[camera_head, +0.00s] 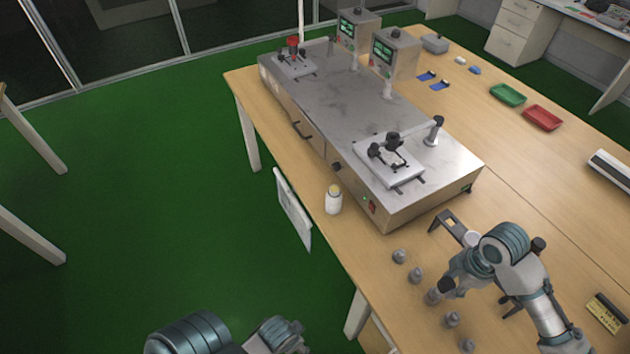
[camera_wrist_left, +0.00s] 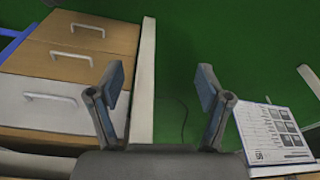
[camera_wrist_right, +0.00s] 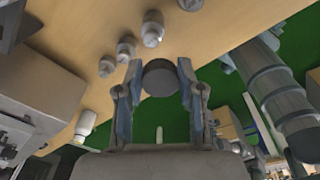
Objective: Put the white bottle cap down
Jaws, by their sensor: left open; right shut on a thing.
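My right gripper (camera_wrist_right: 160,80) is shut on a dark, round, disc-like piece (camera_wrist_right: 159,78), held between both fingertips. It looks dark grey here, and I cannot tell whether it is the white bottle cap. In the head view my right gripper (camera_head: 442,291) is low over the near edge of the table, beside the row of small grey pieces. A small white bottle (camera_head: 333,201) with a yellowish top stands upright by the front of the steel machine; it also shows in the right wrist view (camera_wrist_right: 86,123). My left gripper (camera_wrist_left: 160,84) is open and empty, off the table's edge.
Several small grey pieces (camera_head: 416,275) stand in a row along the table edge. The steel machine (camera_head: 410,190) fills the table's middle. A green tray (camera_head: 508,95) and a red tray (camera_head: 543,117) lie farther right. A yellow-black box (camera_head: 605,313) is at the right.

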